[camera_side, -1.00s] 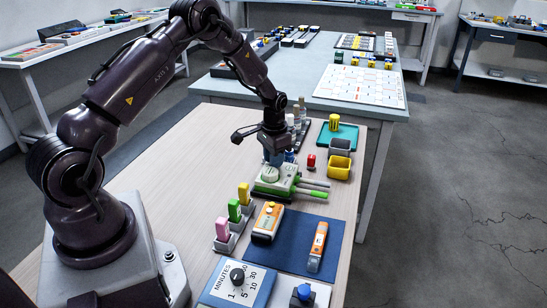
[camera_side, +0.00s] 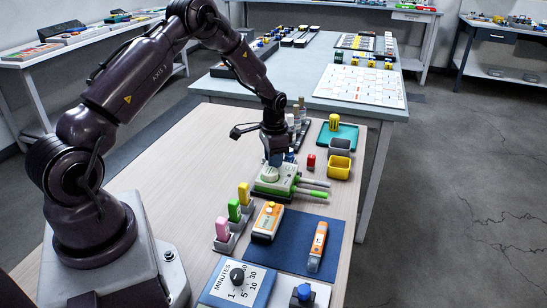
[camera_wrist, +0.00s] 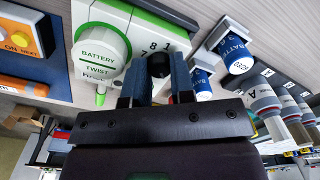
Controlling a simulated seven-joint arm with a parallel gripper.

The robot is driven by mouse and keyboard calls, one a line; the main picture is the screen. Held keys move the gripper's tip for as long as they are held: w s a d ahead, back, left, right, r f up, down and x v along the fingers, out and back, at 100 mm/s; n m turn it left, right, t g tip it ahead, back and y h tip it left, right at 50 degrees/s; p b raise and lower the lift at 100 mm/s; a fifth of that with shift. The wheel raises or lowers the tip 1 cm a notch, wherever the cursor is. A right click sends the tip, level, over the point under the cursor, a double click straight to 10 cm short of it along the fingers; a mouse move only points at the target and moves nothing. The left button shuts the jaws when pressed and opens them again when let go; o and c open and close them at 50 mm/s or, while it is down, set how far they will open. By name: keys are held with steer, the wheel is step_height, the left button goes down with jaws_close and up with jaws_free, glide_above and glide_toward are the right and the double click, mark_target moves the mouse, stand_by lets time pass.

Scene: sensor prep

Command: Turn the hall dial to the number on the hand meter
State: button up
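A white-and-green unit (camera_side: 268,187) stands on the near table, with a round cap (camera_wrist: 100,50) marked BATTERY TWIST. Beside the cap is a numbered dial face (camera_wrist: 155,31) showing an 8 and a 1, with a black knob (camera_wrist: 158,65). My gripper (camera_wrist: 158,84) is over this unit, pointing down in the side view (camera_side: 274,160). Its fingers stand apart on either side of the knob; whether they press on it is unclear. The knob's pointer is hidden. An orange-and-white handheld meter (camera_side: 267,222) lies by the blue mat; its reading is too small to read.
An orange tool (camera_side: 318,246) lies on the blue mat (camera_side: 290,247). Pink, green and yellow blocks stand in a rack (camera_side: 231,236) to the left. A MINUTES dial (camera_side: 237,284) is at the front. A yellow bin (camera_side: 340,167) and blue battery cylinders (camera_wrist: 235,53) are near the unit.

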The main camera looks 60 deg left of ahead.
steer(key=shift+o, duration=0.7)
steer(key=shift+r, duration=0.1)
step_height(320, 180, up, 13)
steer(key=shift+d, duration=0.15)
steer(key=s+d+r+n+t, duration=0.1)
steer(key=s+d+r+t, duration=0.1)
steer(key=s+d+r, duration=0.6)
steer(key=s+d+r+t, duration=0.3)
steer(key=s+d+r, duration=0.6)
steer(key=s+d, duration=0.3)
steer(key=s, duration=0.2)
steer(key=shift+s+n+t, duration=0.3)
steer(key=shift+s+n, duration=0.1)
